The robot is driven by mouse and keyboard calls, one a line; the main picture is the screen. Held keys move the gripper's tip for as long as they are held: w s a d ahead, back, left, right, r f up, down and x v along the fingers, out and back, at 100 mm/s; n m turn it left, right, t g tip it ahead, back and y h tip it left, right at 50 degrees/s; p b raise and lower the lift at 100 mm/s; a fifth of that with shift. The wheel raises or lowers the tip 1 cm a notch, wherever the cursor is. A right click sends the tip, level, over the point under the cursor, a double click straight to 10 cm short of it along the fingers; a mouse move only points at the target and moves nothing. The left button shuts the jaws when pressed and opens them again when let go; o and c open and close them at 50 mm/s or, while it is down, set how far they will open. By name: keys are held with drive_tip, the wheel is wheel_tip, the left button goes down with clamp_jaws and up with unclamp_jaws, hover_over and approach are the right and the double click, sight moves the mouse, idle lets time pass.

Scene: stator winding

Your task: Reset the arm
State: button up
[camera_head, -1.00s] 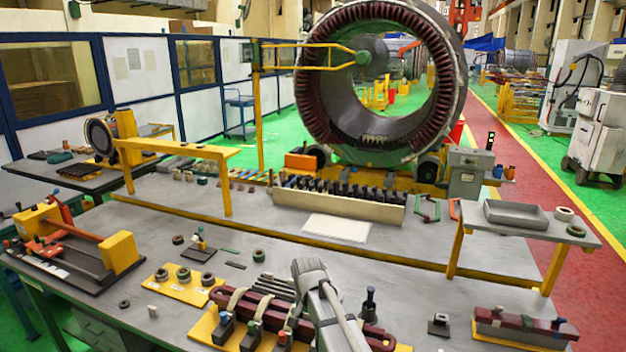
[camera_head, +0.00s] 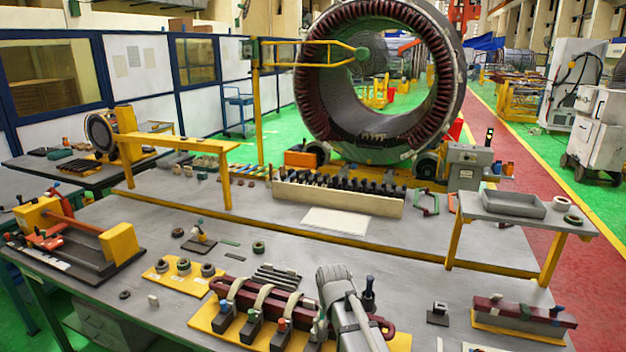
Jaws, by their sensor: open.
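A grey link of my arm (camera_head: 340,287) rises from the bottom edge, right of centre. Its thicker rounded end is uppermost, and the link slants down to the right. My gripper does not show in this view. The arm stands in front of the right part of a dark red coil (camera_head: 250,291) in a yellow-based fixture (camera_head: 205,318) and hides some of it. I cannot tell how far the arm is from the fixture.
The grey workbench (camera_head: 130,326) also holds a yellow plate with rings (camera_head: 178,283), a winding tool (camera_head: 80,245) at left and another red coil block (camera_head: 515,310) at right. A large stator (camera_head: 335,100) stands behind.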

drive_tip(key=s+d+f+n+b, duration=0.2)
drive_tip(key=s+d+f+b, duration=0.4)
drive_tip(key=s+d, duration=0.4)
drive_tip(key=shift+d+f+n, duration=0.4)
drive_tip(key=shift+d+f, duration=0.1)
drive_tip(key=shift+d, duration=0.6)
drive_tip(key=shift+a, duration=0.1)
